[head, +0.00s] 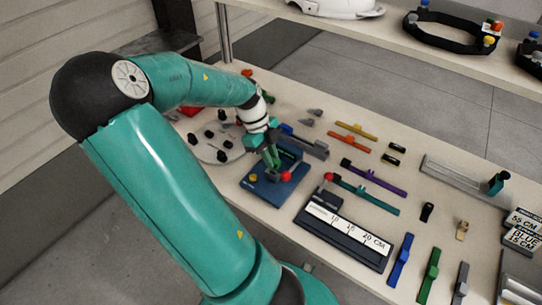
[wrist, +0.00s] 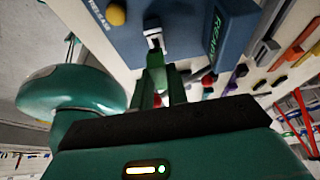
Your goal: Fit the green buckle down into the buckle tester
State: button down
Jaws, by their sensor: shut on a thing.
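The buckle tester (head: 262,192) is a blue block on the bench in the head view, with a yellow knob and a red knob. In the wrist view the tester (wrist: 190,22) fills the top, with a yellow button and a label reading READY. My gripper (head: 271,158) is over the tester, pointing down. In the wrist view my gripper (wrist: 166,88) is shut on the green buckle (wrist: 155,59). The buckle's far end meets a small pale fitting with a dark opening on the tester. I cannot tell how deep it sits.
A round grey plate (head: 208,140) with dark knobs stands left of the tester. A length gauge (head: 345,235) marked in CM is at its right front. Several coloured straps, including a purple one (head: 373,178), lie to the right. A shelf (head: 440,60) with a white helmet (head: 335,7) runs behind.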

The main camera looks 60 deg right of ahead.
jog(key=shift+f, duration=1.5)
jog(key=c, duration=1.3)
grip_release()
jog(key=v, duration=1.3)
jog(key=shift+w+r, duration=0.15)
jog(key=shift+r, duration=0.2)
